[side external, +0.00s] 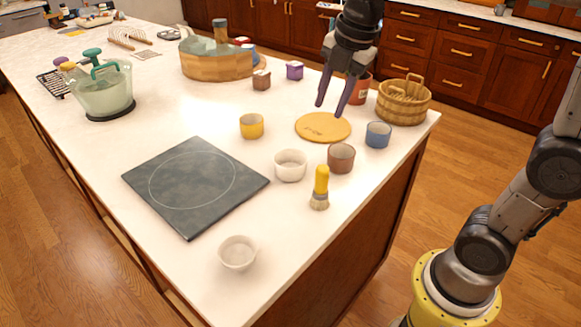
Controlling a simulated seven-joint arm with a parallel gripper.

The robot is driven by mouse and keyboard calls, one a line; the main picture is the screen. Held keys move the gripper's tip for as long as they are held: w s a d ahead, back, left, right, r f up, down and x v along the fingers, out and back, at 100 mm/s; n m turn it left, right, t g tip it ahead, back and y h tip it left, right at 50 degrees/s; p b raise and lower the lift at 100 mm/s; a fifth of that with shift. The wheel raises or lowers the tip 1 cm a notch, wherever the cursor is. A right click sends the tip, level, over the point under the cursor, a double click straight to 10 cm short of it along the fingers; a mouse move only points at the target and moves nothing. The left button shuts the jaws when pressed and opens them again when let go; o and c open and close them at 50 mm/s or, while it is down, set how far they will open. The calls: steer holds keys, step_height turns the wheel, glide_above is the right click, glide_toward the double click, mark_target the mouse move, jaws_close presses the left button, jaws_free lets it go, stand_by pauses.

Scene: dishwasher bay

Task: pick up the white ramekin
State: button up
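A white ramekin (290,166) with straight sides stands upright on the white counter, right of the dark square slab. A second small white cup or bowl (238,253), with flared sides, stands nearer the front corner. I cannot tell for sure which one the task names. My gripper (329,109) points down over the far side of the counter, by the round yellow board. Its two dark purple fingers are apart with nothing between them. It is behind and to the right of both white vessels, touching neither. Its exact height above the board is hard to tell.
Close to the ramekin stand a brown cup (341,158), a yellow-handled brush (320,188), a yellow cup (251,126) and a blue cup (378,135). The round board (310,132) lies behind them. A dark slab (195,187) lies left. A basket (404,101) stands right.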

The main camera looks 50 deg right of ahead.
steer(key=g, duration=0.2)
glide_above(304, 166)
steer(key=d, duration=0.1)
step_height(304, 166, down, 6)
steer(key=f, duration=0.8)
steer(key=shift+w+f, duration=0.2)
steer(key=shift+f, duration=0.1)
steer(key=f, duration=0.4)
steer(key=shift+s+a, duration=0.1)
steer(key=shift+a, duration=0.15)
steer(key=shift+f, duration=0.65)
jaws_close()
